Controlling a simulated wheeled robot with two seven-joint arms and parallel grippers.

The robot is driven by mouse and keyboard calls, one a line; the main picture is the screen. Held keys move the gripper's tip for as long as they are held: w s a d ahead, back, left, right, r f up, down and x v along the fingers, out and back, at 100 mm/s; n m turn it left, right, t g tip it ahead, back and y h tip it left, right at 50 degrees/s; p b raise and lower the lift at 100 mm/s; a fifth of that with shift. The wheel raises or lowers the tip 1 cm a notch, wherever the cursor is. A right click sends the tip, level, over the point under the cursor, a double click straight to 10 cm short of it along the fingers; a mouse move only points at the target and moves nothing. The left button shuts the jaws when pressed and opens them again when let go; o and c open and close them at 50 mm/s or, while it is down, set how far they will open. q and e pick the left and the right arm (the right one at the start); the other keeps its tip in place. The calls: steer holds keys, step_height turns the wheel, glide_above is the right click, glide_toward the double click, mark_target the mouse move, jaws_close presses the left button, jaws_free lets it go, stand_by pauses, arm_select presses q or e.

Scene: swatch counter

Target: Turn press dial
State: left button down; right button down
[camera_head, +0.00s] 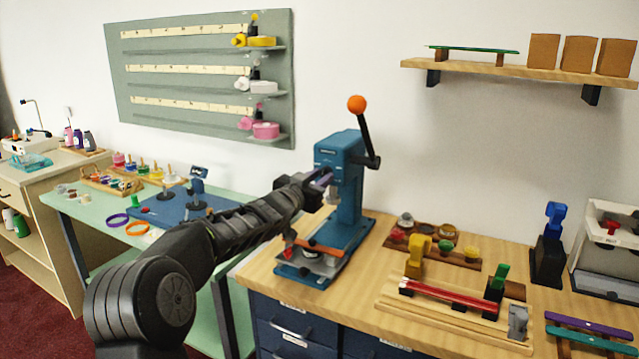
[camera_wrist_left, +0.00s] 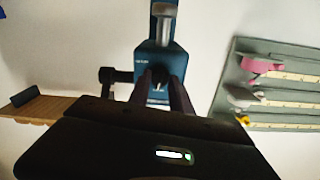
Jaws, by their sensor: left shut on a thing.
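The blue press (camera_head: 349,152) stands at the left end of the wooden counter, with its orange-knobbed lever (camera_head: 357,104) raised. My left gripper (camera_head: 322,179) reaches in from the left to the front of the press head. In the left wrist view, my left gripper's fingers (camera_wrist_left: 162,90) are closed around the small dial (camera_wrist_left: 158,86) on the front of the blue press (camera_wrist_left: 150,56). The fingers cover most of the dial, and its marks are too small to read. My right gripper is not in view.
A wooden tray of small pots (camera_head: 433,242) and a wooden jig with a red rod (camera_head: 450,300) lie to the right. A green table (camera_head: 75,208) stands left.

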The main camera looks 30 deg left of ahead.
arm_select(q)
steer(key=shift+m+b, duration=1.7)
steer(key=shift+m, duration=3.4)
steer(key=c, duration=1.2)
jaws_free()
